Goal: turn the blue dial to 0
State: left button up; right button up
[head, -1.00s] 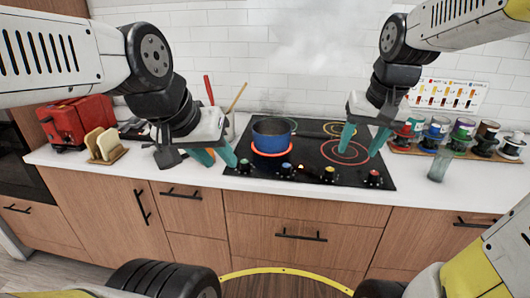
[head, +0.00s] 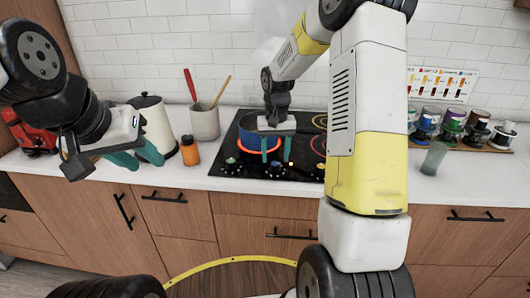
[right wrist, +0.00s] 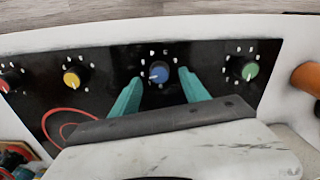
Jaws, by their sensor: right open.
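The blue dial (right wrist: 159,73) is on the black cooktop panel in the right wrist view, between a yellow dial and a green dial, with small pale marks around it. I cannot read where its pointer stands. My right gripper (right wrist: 159,80) is open, with one teal finger on each side of the blue dial; I cannot tell whether they touch it. In the head view the right gripper (head: 271,152) is over the front of the cooktop and hides part of the dial row. My left gripper (head: 140,160) is open and empty above the counter's left front edge.
A blue pot (head: 247,122) stands on a glowing red burner, with steam above. The yellow dial (right wrist: 72,79), red dial (right wrist: 8,82) and green dial (right wrist: 248,70) are nearby. An orange jar (head: 190,150) and kettle (head: 152,120) stand left; a glass (head: 433,158) stands right.

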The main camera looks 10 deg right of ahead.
aim_at(275, 167)
jog(key=shift+f, duration=1.45)
grip_shut()
